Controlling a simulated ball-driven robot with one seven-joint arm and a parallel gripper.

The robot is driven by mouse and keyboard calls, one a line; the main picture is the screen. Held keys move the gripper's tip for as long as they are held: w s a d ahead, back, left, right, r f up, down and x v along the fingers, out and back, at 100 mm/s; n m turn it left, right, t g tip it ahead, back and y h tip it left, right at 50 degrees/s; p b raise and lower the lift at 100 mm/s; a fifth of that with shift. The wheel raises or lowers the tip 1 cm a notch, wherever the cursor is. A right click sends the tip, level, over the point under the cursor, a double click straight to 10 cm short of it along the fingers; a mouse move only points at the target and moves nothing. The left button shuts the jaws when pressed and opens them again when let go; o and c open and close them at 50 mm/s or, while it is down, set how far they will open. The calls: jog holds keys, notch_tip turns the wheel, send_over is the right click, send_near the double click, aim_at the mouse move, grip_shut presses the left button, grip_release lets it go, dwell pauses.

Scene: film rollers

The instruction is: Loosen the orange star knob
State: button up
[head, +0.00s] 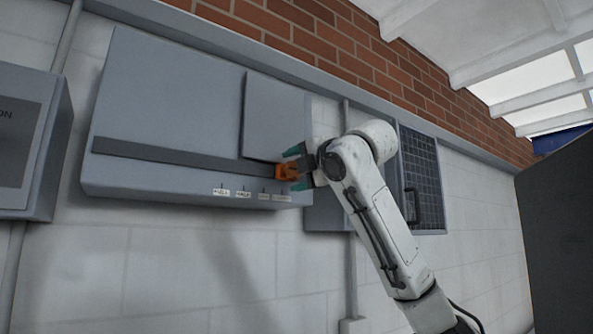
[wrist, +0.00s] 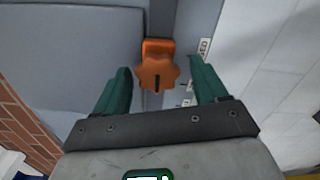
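The orange star knob (wrist: 158,72) sits on an orange block at the end of a dark slot on the grey wall cabinet. It is between the two green fingers of my gripper (wrist: 160,85) in the wrist view, with a gap on each side. A dark line marks the knob's face. In the head view the knob (head: 287,172) shows at the cabinet's right part, partly hidden by my gripper (head: 300,168). My gripper is open around the knob, and I cannot tell how deep the fingers reach.
The grey cabinet (head: 170,90) has a dark horizontal slot (head: 185,157) and several small labels (head: 243,194) below it. A raised grey panel (head: 272,115) is just above the knob. A dark gridded panel (head: 422,180) is to the right, another grey box (head: 30,140) at left.

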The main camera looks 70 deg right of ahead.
jog(key=b+v, duration=0.3)
jog(key=v, duration=0.7)
jog(key=shift+s+a, duration=0.2)
jog(key=shift+s, duration=0.15)
dwell(0.3)
